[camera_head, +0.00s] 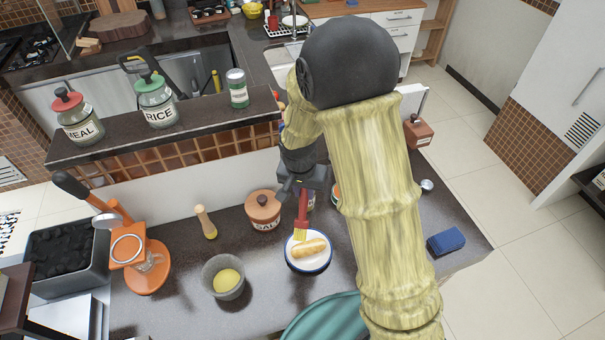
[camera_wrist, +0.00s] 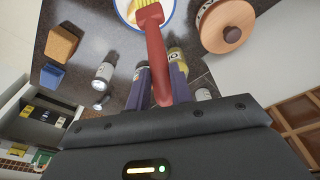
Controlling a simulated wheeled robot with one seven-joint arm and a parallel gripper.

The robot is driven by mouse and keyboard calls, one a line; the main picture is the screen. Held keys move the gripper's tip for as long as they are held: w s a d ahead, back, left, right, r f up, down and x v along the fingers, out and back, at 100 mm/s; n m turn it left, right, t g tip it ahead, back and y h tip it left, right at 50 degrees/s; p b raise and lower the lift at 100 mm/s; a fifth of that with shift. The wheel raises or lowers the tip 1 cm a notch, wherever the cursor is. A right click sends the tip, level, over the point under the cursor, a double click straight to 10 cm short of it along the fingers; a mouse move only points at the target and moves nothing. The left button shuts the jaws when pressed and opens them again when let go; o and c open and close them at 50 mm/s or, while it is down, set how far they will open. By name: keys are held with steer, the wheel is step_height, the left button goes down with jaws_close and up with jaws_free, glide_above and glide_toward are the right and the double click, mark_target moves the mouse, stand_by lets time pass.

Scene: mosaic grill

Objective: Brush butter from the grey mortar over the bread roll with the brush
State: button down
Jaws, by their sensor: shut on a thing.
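My gripper (camera_head: 302,186) is shut on the red handle of the brush (camera_head: 302,212). The brush points down, with its yellow bristles at the back edge of the bread roll (camera_head: 310,247); I cannot tell whether they touch it. The roll lies on a white plate with a blue rim (camera_head: 309,266). The grey mortar (camera_head: 210,275), with yellow butter in it, stands left of the plate. In the wrist view the brush (camera_wrist: 155,45) sits between my fingers (camera_wrist: 160,84), its bristles over the plate (camera_wrist: 123,12); the roll is mostly out of sight there.
A teal round thing (camera_head: 318,322) lies at the front edge. An orange juicer (camera_head: 146,270) is at left, a blue block (camera_head: 446,241) at right. A raised shelf (camera_head: 200,130) runs behind.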

steer(key=shift+w, duration=0.5)
steer(key=shift+s, duration=0.1)
steer(key=shift+s, duration=0.15)
